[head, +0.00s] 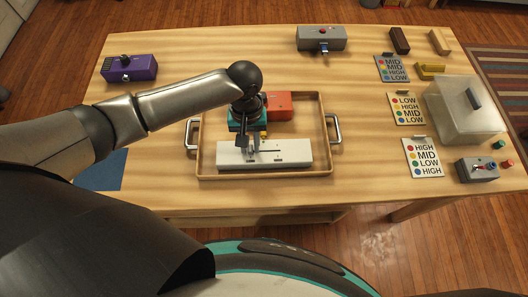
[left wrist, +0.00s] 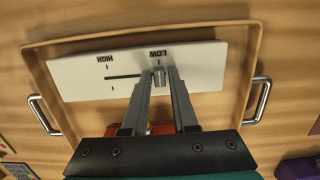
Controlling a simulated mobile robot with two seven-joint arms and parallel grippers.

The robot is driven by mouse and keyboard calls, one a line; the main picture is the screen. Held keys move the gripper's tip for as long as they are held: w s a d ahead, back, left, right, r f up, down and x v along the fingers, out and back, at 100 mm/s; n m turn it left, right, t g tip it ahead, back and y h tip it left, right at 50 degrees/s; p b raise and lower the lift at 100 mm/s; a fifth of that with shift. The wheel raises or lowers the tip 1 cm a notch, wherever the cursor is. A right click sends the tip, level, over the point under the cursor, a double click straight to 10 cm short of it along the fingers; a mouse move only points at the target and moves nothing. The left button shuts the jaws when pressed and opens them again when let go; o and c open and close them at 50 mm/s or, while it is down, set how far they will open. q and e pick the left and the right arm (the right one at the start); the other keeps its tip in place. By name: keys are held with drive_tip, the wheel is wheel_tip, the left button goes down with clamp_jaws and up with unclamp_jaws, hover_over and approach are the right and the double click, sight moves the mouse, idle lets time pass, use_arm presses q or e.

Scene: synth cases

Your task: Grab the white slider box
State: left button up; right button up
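The white slider box (head: 290,154) lies flat in the front part of the wooden tray (head: 322,115). In the left wrist view the box (left wrist: 90,78) shows a dark slot, HIGH and LOW labels and a grey knob (left wrist: 158,74) at the LOW end. My left gripper (head: 250,149) points down over the box, left of its middle in the head view. In the left wrist view its fingertips (left wrist: 160,72) stand a little apart, one on each side of the knob. Whether they touch it cannot be told. My right gripper is not in view.
A purple box (head: 130,68) and a grey box (head: 321,38) stand farther back. Label cards and a clear-lidded container (head: 462,110) are on the right.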

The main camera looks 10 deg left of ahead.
use_arm(q)
clamp_jaws()
idle(1.0)
